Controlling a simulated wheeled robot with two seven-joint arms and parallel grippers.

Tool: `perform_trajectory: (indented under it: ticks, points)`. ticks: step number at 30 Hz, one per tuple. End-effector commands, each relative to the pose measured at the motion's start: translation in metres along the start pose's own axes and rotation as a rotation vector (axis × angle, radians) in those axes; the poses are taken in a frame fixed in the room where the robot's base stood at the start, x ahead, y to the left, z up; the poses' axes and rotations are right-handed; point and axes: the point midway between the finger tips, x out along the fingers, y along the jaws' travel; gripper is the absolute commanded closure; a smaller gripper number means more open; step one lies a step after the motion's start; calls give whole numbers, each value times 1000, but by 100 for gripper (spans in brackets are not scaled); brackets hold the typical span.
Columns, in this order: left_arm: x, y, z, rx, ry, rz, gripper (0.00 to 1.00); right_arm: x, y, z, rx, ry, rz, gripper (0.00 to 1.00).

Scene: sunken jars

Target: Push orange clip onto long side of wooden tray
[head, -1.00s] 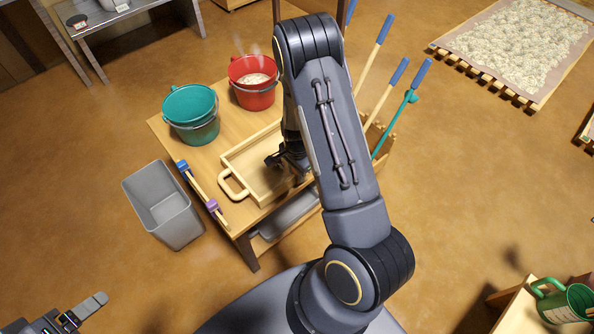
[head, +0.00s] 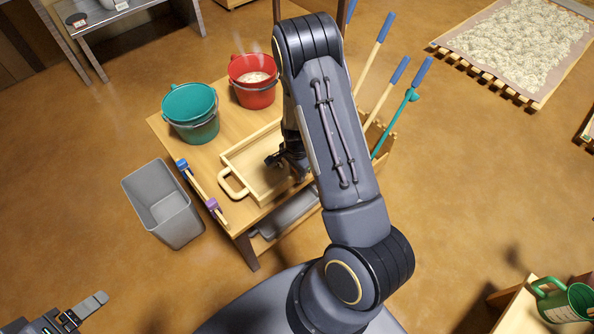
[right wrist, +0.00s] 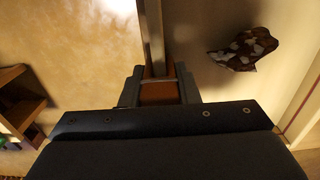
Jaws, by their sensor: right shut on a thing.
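The wooden tray (head: 226,163) lies on the table, its handle towards the front left. My right gripper (head: 284,161) is low at the tray, its hold partly hidden by my arm in the head view. In the right wrist view, the right gripper (right wrist: 160,88) is shut on the orange clip (right wrist: 160,94). The tray's long wall (right wrist: 152,35) runs up the picture from the clip, in line with it. I cannot tell how far the clip sits on the wall. My left gripper (head: 84,312) is at the bottom left, partly cut off, away from the table.
A teal bucket (head: 192,112) and a red bucket (head: 253,82) stand behind the tray. Blue and purple clips sit on a rail (head: 196,185) at the table's left edge. A grey bin (head: 162,205) stands left. A brown patterned thing (right wrist: 243,48) lies inside the tray.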

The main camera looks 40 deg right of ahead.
Motion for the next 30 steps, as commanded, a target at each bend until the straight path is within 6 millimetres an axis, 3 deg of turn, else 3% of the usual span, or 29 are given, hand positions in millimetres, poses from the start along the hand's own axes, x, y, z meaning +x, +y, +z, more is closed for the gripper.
perform_trajectory:
  ticks: [3, 13, 15, 19, 30]
  points:
    - [0, 0, 0, 0, 0, 0, 25, -1, 0, 0, 0, 1, -1, 79]
    - [0, 0, 0, 0, 0, 0, 25, -1, -1, 0, 0, 1, -2, 78]
    - [0, 0, 0, 0, 0, 0, 25, -1, -1, 0, 0, 1, -2, 65]
    - [0, 0, 0, 0, 0, 0, 25, -1, -1, 0, 0, 1, -2, 48]
    - [-2, 1, -1, 0, 0, 0, 25, -8, -1, 0, 0, 1, -4, 46]
